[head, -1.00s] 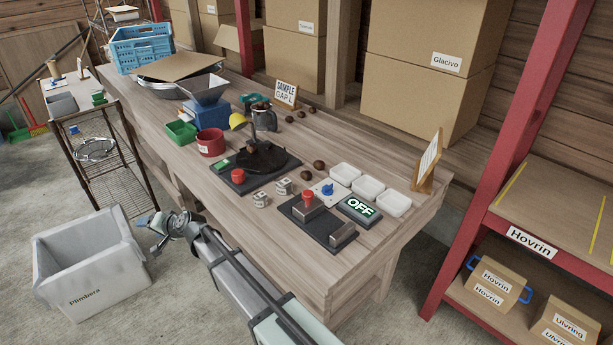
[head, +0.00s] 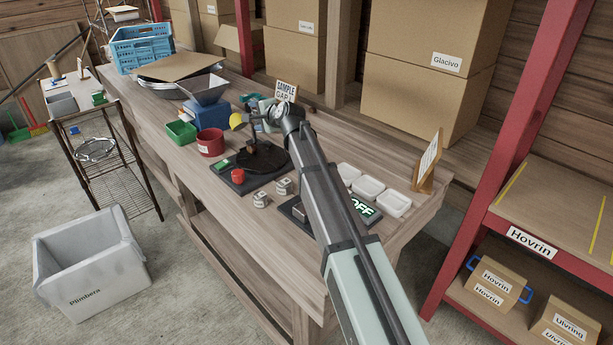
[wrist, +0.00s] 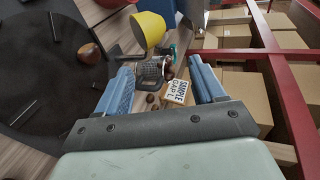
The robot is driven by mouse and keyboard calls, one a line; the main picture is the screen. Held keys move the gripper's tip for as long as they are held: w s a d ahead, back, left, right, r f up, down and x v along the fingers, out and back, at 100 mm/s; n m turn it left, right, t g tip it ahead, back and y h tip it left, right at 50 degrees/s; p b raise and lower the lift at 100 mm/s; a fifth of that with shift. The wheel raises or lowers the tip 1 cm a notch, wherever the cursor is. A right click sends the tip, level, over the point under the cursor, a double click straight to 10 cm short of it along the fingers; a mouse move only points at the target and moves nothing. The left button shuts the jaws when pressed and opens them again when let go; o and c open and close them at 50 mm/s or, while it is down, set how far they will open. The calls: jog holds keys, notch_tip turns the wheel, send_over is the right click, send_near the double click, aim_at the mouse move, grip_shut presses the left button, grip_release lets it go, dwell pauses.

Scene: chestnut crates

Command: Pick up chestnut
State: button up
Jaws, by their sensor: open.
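A few brown chestnuts (wrist: 152,98) lie on the wooden workbench (head: 228,207), seen between my fingers in the wrist view beside a grey pot (wrist: 151,70). My gripper (wrist: 163,78) has its two blue fingers wide apart with nothing between them. In the head view my gripper (head: 274,113) is over the back of the bench, near the pot and the sample sign (head: 286,92). My arm and gripper hide the bench chestnuts and most of the pot there. The sign also shows in the wrist view (wrist: 180,91), beyond the chestnuts.
A yellow cup-shaped part (head: 237,121) on the black stand stands close to my gripper. A red pot (head: 210,142), green bin (head: 181,132) and blue box (head: 207,114) stand to the left. White trays (head: 369,188) lie at the right. Cardboard boxes (head: 420,85) stand behind the bench.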

jog(key=w+d+r+m+t+h, duration=0.1)
jog(key=w+d+r+m+h, duration=0.2)
jog(key=d, duration=0.7)
jog(key=w+d+r+m, duration=0.15)
jog(key=d+r, duration=0.35)
jog(key=d, duration=0.5)
jog(key=s+a+f+n+g+h, duration=0.4)
jog(key=s+f+n+g+h, duration=0.2)
jog(key=s+f+n+g, duration=0.7)
jog(key=f, duration=0.3)
jog(key=f+n, duration=0.1)
jog(key=f, duration=0.3)
jog(key=w+f+n+t, duration=0.1)
jog(key=f, duration=0.2)
jog(key=shift+a+f, duration=0.15)
jog(key=shift+f, duration=0.2)
jog(key=shift+c, duration=0.4)
jog(key=c, duration=1)
jog(key=shift+r, duration=0.15)
jog(key=shift+c, duration=0.2)
